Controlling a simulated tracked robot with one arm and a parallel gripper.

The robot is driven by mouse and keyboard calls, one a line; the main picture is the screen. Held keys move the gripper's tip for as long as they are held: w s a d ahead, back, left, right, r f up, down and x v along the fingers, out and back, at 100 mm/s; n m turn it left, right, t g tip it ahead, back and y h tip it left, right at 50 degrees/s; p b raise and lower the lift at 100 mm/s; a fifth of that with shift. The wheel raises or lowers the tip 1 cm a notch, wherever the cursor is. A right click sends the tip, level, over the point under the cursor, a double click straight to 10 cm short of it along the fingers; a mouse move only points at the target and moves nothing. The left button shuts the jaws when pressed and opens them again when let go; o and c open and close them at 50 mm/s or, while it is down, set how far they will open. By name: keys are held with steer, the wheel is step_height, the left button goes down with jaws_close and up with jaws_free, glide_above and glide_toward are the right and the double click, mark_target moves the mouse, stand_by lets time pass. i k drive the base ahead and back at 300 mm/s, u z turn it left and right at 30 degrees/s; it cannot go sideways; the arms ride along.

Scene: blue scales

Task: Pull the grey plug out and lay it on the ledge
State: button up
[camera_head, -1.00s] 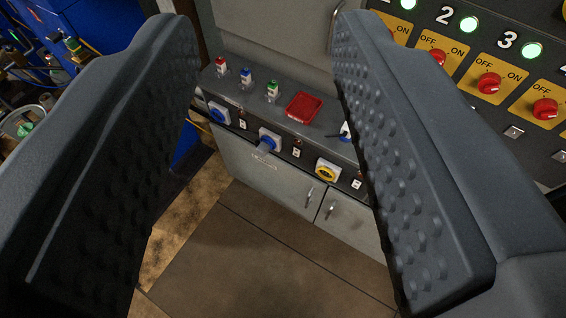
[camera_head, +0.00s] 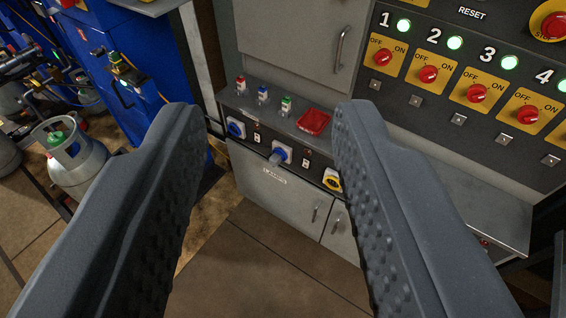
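The grey plug (camera_head: 277,158) sits in a blue-rimmed socket (camera_head: 285,150) on the front of the grey cabinet, in the middle of the view. The ledge (camera_head: 273,113) is the dark grey shelf just above the row of sockets. My gripper (camera_head: 268,118) is open, its two dark, bumpy fingers standing wide apart at left and right. The plug shows between the fingers, well beyond them, and nothing is held. The right finger hides part of the ledge and sockets.
Red, blue and green-topped small items (camera_head: 263,94) and a red tray (camera_head: 314,122) stand on the ledge. Another blue socket (camera_head: 235,128) and a yellow socket (camera_head: 332,179) flank the plug. A switch panel (camera_head: 452,75) rises at right. A gas cylinder (camera_head: 76,160) stands left. Floor is clear in front.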

mark_target(276, 158)
steer(key=u, duration=0.1)
steer(key=i, duration=0.95)
steer(key=z, duration=0.05)
